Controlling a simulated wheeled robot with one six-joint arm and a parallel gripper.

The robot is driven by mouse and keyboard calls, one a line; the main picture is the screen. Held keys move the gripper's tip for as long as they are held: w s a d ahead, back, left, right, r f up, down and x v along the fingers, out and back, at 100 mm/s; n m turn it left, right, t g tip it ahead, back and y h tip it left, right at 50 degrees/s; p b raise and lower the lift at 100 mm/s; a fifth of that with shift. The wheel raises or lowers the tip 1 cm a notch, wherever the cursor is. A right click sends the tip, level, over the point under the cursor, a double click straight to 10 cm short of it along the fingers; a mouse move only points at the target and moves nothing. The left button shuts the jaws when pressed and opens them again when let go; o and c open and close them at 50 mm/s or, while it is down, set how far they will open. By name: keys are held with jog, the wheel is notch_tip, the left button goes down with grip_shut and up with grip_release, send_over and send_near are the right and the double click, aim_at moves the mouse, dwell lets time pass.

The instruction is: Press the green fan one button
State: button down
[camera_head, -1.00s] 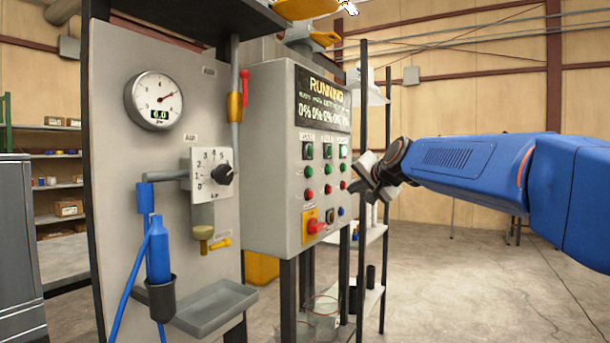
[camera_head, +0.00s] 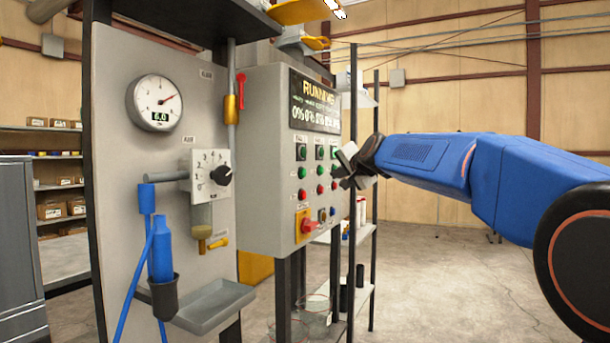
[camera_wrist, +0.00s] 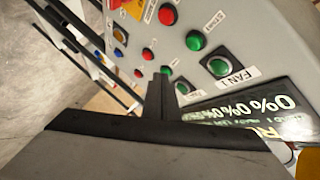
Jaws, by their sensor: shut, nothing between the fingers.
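The green fan one button (camera_wrist: 218,67), in a square dark frame beside a "FAN 1" label, is on the grey control panel in the wrist view. In the head view it appears as the top left green button (camera_head: 302,152). My gripper (camera_head: 347,167) is shut and empty, at the panel's right side by the right button column. In the wrist view my dark fingers (camera_wrist: 160,92) point at the panel, left of the fan one button and over the neighbouring columns. I cannot tell whether the tips touch the panel.
A green start button (camera_wrist: 194,40) and a red button (camera_wrist: 168,14) share the fan one column. A red-and-yellow switch (camera_head: 306,225) sits low on the panel. Dark shelf posts (camera_head: 375,230) stand right behind my gripper. Open floor (camera_head: 450,270) lies to the right.

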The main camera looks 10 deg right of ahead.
jog(key=w+a, duration=0.4)
jog(key=a, duration=0.2)
jog(key=shift+w, duration=0.15)
jog(key=shift+w+a, duration=0.1)
dwell(2.1)
jog(key=shift+w+a, duration=0.15)
jog(key=shift+a, duration=0.05)
jog(key=shift+w+a, duration=0.3)
jog(key=shift+a, duration=0.15)
dwell(1.0)
dwell(0.3)
jog(key=shift+s+d, duration=0.55)
jog(key=shift+d, duration=0.2)
jog(key=shift+s+d, duration=0.75)
jog(key=shift+d, duration=0.3)
jog(key=shift+s+d, duration=0.75)
jog(key=shift+d, duration=0.25)
